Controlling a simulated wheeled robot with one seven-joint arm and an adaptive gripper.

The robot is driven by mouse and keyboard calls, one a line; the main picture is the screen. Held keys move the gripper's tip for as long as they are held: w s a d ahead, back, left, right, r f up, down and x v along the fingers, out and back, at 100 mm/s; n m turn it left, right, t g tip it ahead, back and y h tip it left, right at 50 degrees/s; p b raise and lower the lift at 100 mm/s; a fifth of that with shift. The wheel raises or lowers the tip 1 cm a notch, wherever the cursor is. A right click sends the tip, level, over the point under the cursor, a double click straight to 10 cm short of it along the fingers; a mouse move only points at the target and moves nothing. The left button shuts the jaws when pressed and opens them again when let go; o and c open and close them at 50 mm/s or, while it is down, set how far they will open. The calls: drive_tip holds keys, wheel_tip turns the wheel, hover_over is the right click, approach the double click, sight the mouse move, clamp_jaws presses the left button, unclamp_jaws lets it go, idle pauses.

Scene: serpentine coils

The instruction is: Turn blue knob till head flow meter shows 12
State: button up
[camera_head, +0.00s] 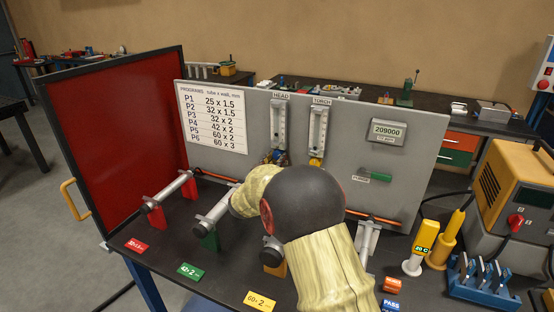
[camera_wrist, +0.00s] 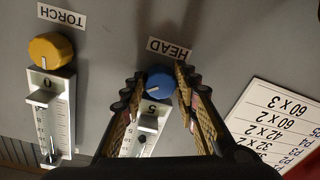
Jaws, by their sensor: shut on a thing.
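The blue knob (camera_wrist: 160,82) sits below the HEAD label in the wrist view, with a white pointer line on its face. My gripper (camera_wrist: 159,76) has a finger on each side of it and is shut on it. The head flow meter (camera_wrist: 146,120) is a clear scaled tube beside the knob, partly covered by my fingers. A dark float shows in it, but its reading is too small to tell. In the head view the head flow meter (camera_head: 279,122) stands upright on the grey panel. My arm hides most of the gripper there.
The torch flow meter (camera_head: 318,130) stands close to the right of the head meter, with a yellow knob (camera_wrist: 50,50). A program chart (camera_head: 212,118), a digital display (camera_head: 388,132) and a green PURGE handle (camera_head: 375,177) share the panel. Tubes on clamps stand on the bench below.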

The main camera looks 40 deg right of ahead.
drive_tip(key=shift+c, duration=0.6)
drive_tip(key=shift+c, duration=0.2)
drive_tip(key=m+b, duration=0.1)
drive_tip(key=m, duration=0.3)
drive_tip(key=shift+w+a+f+m, duration=0.1)
drive_tip(key=shift+m, duration=0.2)
drive_tip(key=o, duration=1.2)
drive_tip(key=shift+c, duration=0.2)
drive_tip(key=v, duration=1.2)
drive_tip(key=shift+o, duration=0.2)
drive_tip(key=shift+f, duration=0.15)
